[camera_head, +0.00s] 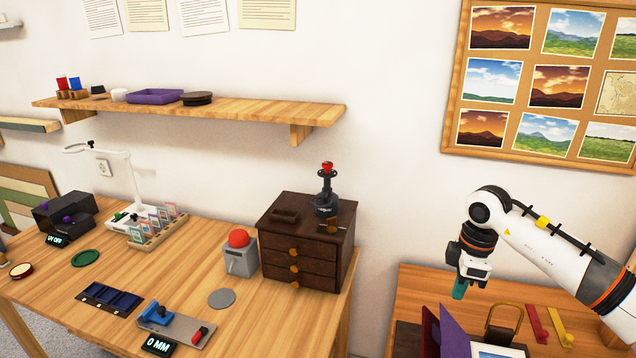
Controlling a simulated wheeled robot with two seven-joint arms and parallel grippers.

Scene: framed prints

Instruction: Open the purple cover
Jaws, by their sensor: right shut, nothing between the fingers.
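A purple cover (454,332) stands tilted upright at the bottom edge of the view, on the right-hand wooden table. A white and dark piece, cut off by the frame edge, lies beside it, so how the cover is joined to it cannot be told. My right gripper (459,291) points down just above the cover's top, with its teal fingertips together and nothing held. A small gap seems to show between fingertips and cover. My left gripper is not in view.
A brass-framed item (504,325) stands right of the cover, with a red strip (537,323) and a yellow strip (560,326) beyond. A dark drawer cabinet (305,245) stands on the left table (190,275). A shelf (230,112) and picture board (545,80) are on the wall.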

